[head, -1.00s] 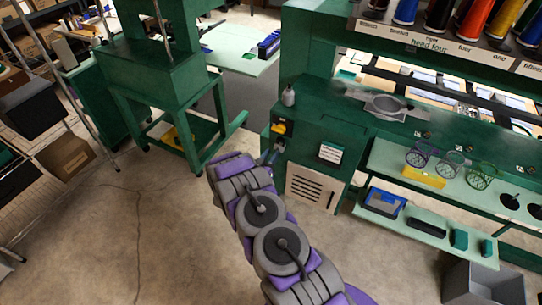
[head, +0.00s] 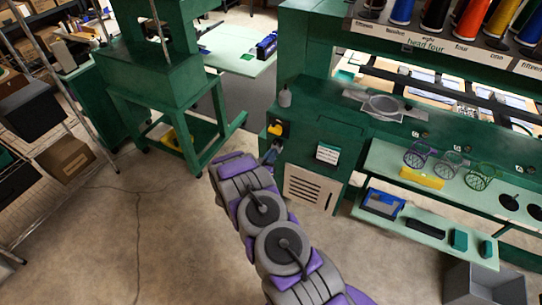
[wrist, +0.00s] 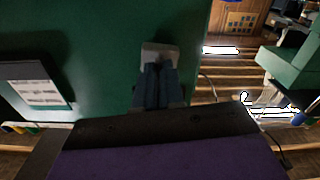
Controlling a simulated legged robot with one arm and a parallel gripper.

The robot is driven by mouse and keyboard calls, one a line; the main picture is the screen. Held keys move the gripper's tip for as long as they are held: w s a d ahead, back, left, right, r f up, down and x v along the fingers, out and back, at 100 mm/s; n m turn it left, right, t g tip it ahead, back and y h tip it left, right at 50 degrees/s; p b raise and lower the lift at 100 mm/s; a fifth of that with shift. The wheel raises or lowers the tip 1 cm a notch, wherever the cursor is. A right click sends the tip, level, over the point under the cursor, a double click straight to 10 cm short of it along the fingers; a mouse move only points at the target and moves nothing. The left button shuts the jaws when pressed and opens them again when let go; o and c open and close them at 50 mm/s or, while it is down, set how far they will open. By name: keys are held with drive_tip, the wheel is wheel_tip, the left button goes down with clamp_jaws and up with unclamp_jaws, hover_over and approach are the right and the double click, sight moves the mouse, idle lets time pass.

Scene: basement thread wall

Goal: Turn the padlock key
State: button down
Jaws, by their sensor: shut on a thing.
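A grey block that looks like the padlock (wrist: 158,52) sits against the green cabinet face in the wrist view. My gripper (wrist: 157,72) meets its near side, with the dark blue fingers together. The key is hidden between the fingertips, so its angle cannot be told. In the head view my gripper (head: 271,153) is at the left edge of the green cabinet (head: 318,128), just below a yellow and black switch (head: 277,129). The padlock is too small and covered to make out there.
A white label (head: 327,153) and a louvred vent (head: 308,188) are on the cabinet right of my gripper. A green machine stand (head: 160,85) is at the left. Open concrete floor (head: 130,230) lies between.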

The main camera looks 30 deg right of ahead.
drive_tip(key=shift+m, duration=1.2)
drive_tip(key=shift+f, duration=0.1)
drive_tip(key=c, duration=1.2)
unclamp_jaws()
drive_tip(key=shift+c, duration=0.2)
drive_tip(key=p+v, duration=0.1)
drive_tip(key=v, duration=1.6)
drive_tip(key=shift+s+a, duration=0.1)
drive_tip(key=shift+a, duration=0.1)
